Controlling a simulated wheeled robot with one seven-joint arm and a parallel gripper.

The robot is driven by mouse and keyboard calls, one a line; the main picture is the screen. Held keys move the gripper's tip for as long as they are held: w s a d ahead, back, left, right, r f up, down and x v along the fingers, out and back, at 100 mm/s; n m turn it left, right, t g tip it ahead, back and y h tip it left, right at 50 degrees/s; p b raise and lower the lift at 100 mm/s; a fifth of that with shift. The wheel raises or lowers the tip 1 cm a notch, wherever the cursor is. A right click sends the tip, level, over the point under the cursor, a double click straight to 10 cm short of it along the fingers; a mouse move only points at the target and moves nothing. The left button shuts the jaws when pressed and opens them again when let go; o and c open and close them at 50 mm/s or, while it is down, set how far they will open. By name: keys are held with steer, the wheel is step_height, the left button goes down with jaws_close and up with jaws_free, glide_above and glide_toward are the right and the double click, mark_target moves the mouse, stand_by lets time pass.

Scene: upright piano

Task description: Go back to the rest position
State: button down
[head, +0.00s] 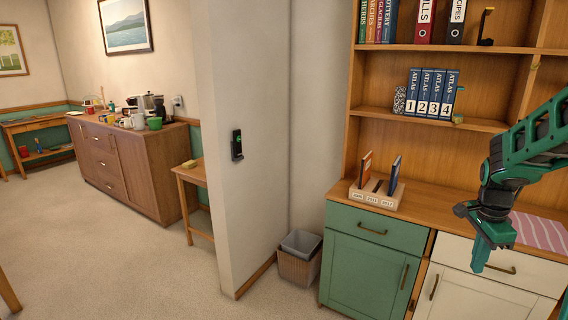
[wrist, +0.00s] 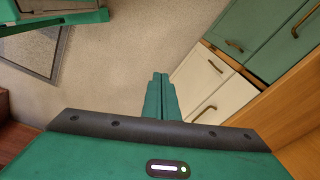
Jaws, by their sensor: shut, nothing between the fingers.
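My gripper (head: 480,260) is at the right of the head view, at the end of my green and black arm. It points down in front of the cream cabinet (head: 480,290), near the counter's front edge. In the wrist view, the two green fingers of my gripper (wrist: 160,80) are together, with nothing between them. The wrist view looks down past the fingers onto the pale carpet (wrist: 150,35) and the cream drawer fronts (wrist: 200,80).
A wooden counter (head: 430,211) carries a slotted holder (head: 377,196) with two books. Numbered atlases (head: 432,93) stand on the shelf above. A bin (head: 300,258) sits beside the green cabinet (head: 365,265). A wall (head: 235,90) divides off a sideboard (head: 130,165). Open carpet lies at left.

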steer(key=s+a+r+n, duration=0.1)
steer(key=s+a+n, duration=0.2)
steer(key=s, duration=0.5)
steer(key=s+a+r+n+y, duration=0.1)
steer(key=s+a+r+n, duration=0.1)
steer(key=s+a+n, duration=0.2)
steer(key=s+a+r+n, duration=0.1)
steer(key=s+a+n, duration=0.3)
steer(key=s, duration=0.9)
steer(key=shift+a+r+n+y, duration=0.3)
steer(key=shift+n+y, duration=0.1)
steer(key=shift+n, duration=0.8)
steer(key=shift+w, duration=0.1)
steer(key=shift+w+f+g, duration=0.25)
steer(key=shift+w+g, duration=0.05)
steer(key=shift+w, duration=0.3)
steer(key=shift+d, duration=0.1)
